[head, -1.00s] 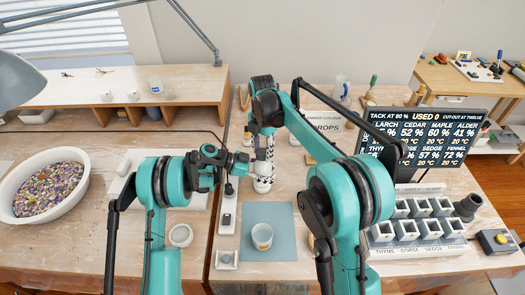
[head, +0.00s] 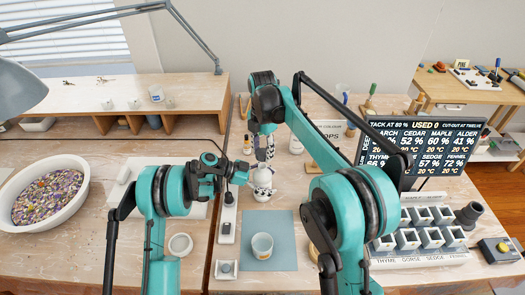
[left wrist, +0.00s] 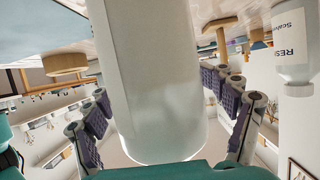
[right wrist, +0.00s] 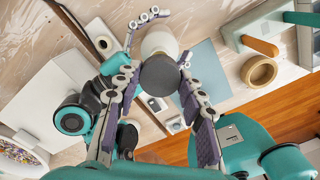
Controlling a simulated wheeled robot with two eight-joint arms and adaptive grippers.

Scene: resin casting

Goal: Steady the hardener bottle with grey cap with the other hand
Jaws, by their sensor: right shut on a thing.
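My right gripper (head: 264,165) reaches down from above and is shut on the bottle, a finger on each side in the right wrist view. My left gripper (head: 245,174) comes in from the left at bottle height. In the left wrist view the bottle's pale body (left wrist: 155,80) stands between its open fingers (left wrist: 163,98), with a narrow gap at the sides. The cap is hidden in the head view.
A cup (head: 262,246) stands on the blue mat (head: 285,225). A mould rack (head: 420,258) and a display (head: 425,140) stand right, a granule bowl (head: 80,205) left.

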